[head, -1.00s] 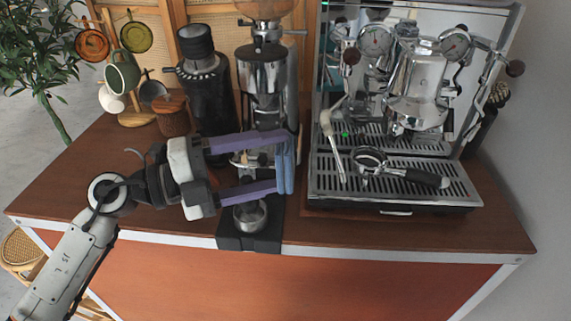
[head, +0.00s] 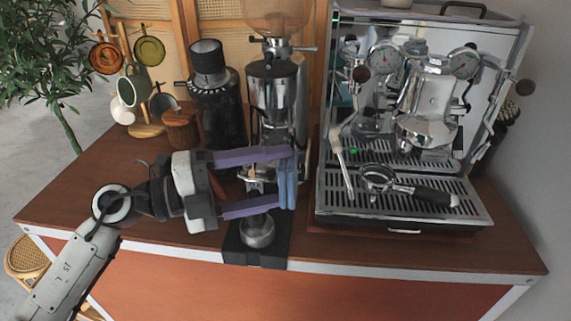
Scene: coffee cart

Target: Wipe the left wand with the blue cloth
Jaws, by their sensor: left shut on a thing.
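The blue cloth (head: 289,190) hangs as a narrow upright strip at the fingertips of my left gripper (head: 284,179), which is shut on it. Gripper and cloth are in front of the grinder, left of the espresso machine (head: 408,222) and apart from it. The left wand is hard to make out among the pipes below the machine's left black knob (head: 361,74). A pale-headed stick (head: 342,160), perhaps a brush, leans over the left of the drip tray. My right gripper is not in view.
A portafilter (head: 410,190) lies on the drip tray. A chrome grinder (head: 272,90) and a black grinder (head: 217,110) stand behind my left gripper. A metal cup (head: 257,232) sits on a black block below it. Mugs hang at the left; the counter's front right is bare.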

